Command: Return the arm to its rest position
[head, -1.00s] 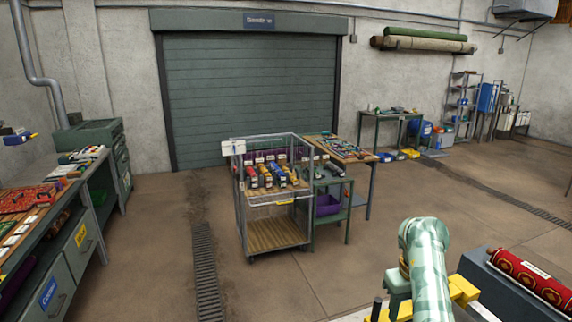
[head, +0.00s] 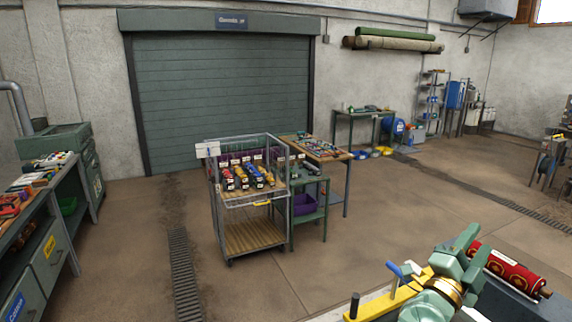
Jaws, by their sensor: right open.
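My right gripper (head: 472,250) shows at the lower right, with pale green fingers and a gold ring behind them. It is open, and I see nothing between its fingers. In the picture it lies just left of a rolled red rug (head: 508,270), over the yellow bar; I cannot tell whether it touches either. My left gripper is out of view.
A yellow bar (head: 385,303) with a blue handle (head: 398,271) lies at the lower right. A wire-sided cart (head: 250,240) with bottles stands mid-floor beside a green table (head: 308,218). A workbench (head: 50,235) lines the left. Open floor lies between.

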